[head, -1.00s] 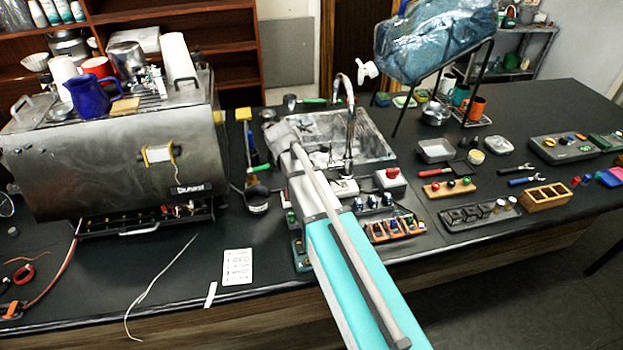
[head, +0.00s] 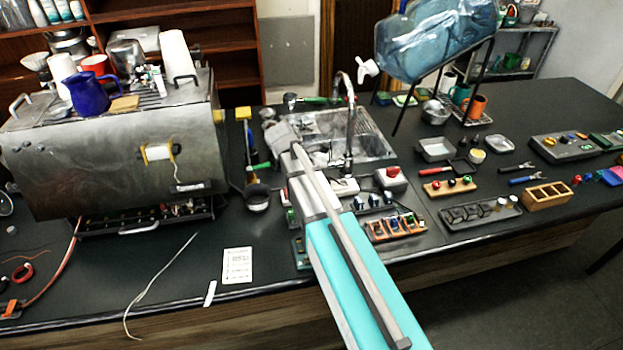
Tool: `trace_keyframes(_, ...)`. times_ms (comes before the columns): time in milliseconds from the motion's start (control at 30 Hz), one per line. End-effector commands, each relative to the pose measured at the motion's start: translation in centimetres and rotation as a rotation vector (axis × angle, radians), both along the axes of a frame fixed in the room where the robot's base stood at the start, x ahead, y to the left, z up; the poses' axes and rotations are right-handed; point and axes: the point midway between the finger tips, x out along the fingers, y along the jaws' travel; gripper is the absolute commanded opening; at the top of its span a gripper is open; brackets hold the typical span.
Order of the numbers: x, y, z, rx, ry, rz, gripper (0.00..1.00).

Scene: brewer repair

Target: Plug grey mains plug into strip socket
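My arm reaches from the front edge of the counter toward the sink. Its grey end with my gripper (head: 283,133) is at the near left of the sink. The fingers are too small and too much covered by my arm to tell whether they are open or hold something. I cannot make out a grey mains plug. A white block (head: 344,187) lies just right of my arm, partly covered by it; it may be the strip, but no sockets can be told. A thin pale cable (head: 160,275) lies loose on the counter at front left.
The sink (head: 368,145) with its tall tap (head: 349,115) is close to my gripper. The steel brewer (head: 110,145) stands left. A box with a red button (head: 391,177) and a rack of small parts (head: 393,227) stand right of my arm.

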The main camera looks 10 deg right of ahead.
Motion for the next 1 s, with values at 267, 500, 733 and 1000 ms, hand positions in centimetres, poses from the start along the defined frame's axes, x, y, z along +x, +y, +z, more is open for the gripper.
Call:
trace_keyframes(267,0.01,-0.01,-0.16,0.000,0.000,0.000,0.00)
trace_keyframes(500,0.01,-0.02,-0.15,0.000,0.000,0.000,0.00)
trace_keyframes(733,0.01,-0.02,-0.28,0.000,0.000,0.000,0.00)
trace_keyframes(1000,0.01,-0.02,-0.67,0.000,0.000,0.000,0.00)
